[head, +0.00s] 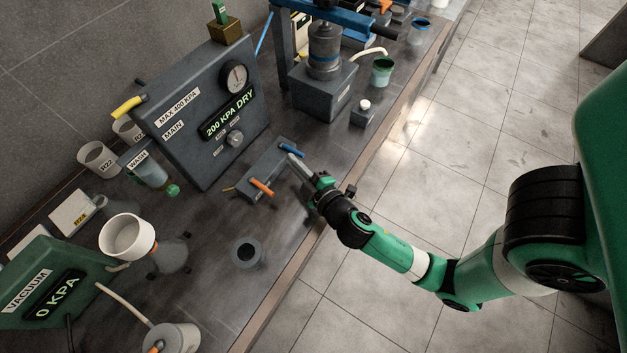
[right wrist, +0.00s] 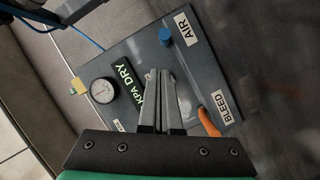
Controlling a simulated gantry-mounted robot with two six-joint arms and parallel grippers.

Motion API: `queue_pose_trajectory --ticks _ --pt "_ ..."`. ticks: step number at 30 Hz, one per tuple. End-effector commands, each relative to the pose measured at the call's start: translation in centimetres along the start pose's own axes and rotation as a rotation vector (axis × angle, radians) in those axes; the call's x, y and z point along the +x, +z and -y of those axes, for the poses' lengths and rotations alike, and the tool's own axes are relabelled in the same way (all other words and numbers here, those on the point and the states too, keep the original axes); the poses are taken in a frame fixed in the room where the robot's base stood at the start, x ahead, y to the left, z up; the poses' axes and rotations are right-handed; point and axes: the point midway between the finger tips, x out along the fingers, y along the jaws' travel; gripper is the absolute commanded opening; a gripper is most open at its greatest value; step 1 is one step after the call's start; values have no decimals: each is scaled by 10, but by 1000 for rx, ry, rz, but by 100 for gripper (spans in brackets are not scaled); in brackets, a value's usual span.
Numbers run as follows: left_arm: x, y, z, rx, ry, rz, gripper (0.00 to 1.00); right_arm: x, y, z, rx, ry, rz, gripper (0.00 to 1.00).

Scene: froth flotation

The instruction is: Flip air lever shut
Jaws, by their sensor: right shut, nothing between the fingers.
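The valve block (head: 262,169) is a low dark block on the bench in front of the pressure panel. It carries a blue lever (head: 291,151) and an orange lever (head: 261,187). In the right wrist view, the blue lever (right wrist: 166,37) stands by the AIR label (right wrist: 187,27), and the orange lever (right wrist: 208,122) by the BLEED label (right wrist: 222,106). My right gripper (head: 291,157) is shut and empty, its tips close to the blue lever in the head view. Its fingers (right wrist: 160,74) point between the two levers in the right wrist view. I cannot tell whether it touches anything.
The pressure panel (head: 190,108) behind has a round gauge (head: 236,77) and a display (head: 229,114) reading 200 KPA DRY. A white cup (head: 126,238) and the vacuum box (head: 40,283) stand at left. The bench's front edge is right of the block.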

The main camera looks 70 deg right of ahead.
Motion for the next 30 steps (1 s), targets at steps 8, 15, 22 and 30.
queue_pose_trajectory --ticks 8,15,22,30 --pt "-7 7 0 0 0 0 0 -73 4 -3 -1 -5 -10 0" --pt "-9 9 0 0 0 0 0 -99 7 -8 3 0 -7 0" --pt "-9 9 0 0 0 0 0 -101 7 -10 5 3 -6 0" --pt "-9 8 0 0 0 0 0 -98 3 -13 17 15 -9 0"
